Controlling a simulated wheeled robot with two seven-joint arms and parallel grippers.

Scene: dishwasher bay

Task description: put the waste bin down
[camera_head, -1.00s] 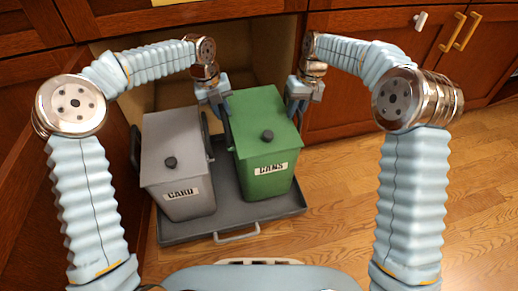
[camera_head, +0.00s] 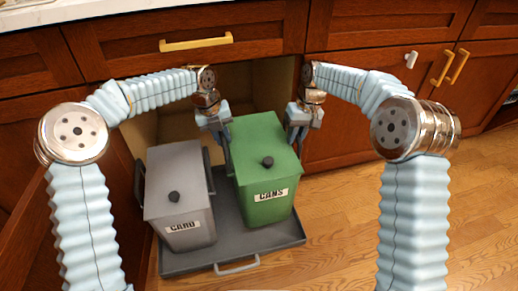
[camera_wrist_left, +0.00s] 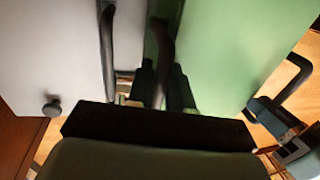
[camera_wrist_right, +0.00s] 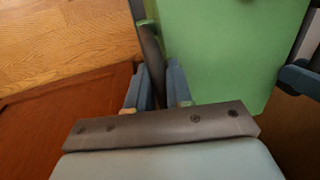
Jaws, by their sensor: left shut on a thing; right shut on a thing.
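The green waste bin (camera_head: 262,150), labelled CANS, stands upright on the right part of the grey pull-out tray (camera_head: 283,225). It also shows in the left wrist view (camera_wrist_left: 235,45) and the right wrist view (camera_wrist_right: 235,50). My left gripper (camera_head: 224,138) is shut on the bin's left handle (camera_wrist_left: 163,60). My right gripper (camera_head: 297,130) is shut on its right handle (camera_wrist_right: 152,55). The bin's base looks to be at the tray surface, but I cannot tell whether it touches.
A grey bin (camera_head: 178,190) labelled CARD stands on the tray close to the left of the green bin. The tray has a front handle (camera_head: 237,265). Behind is the open cabinet (camera_head: 262,85). Wooden floor (camera_head: 345,225) is clear to the right.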

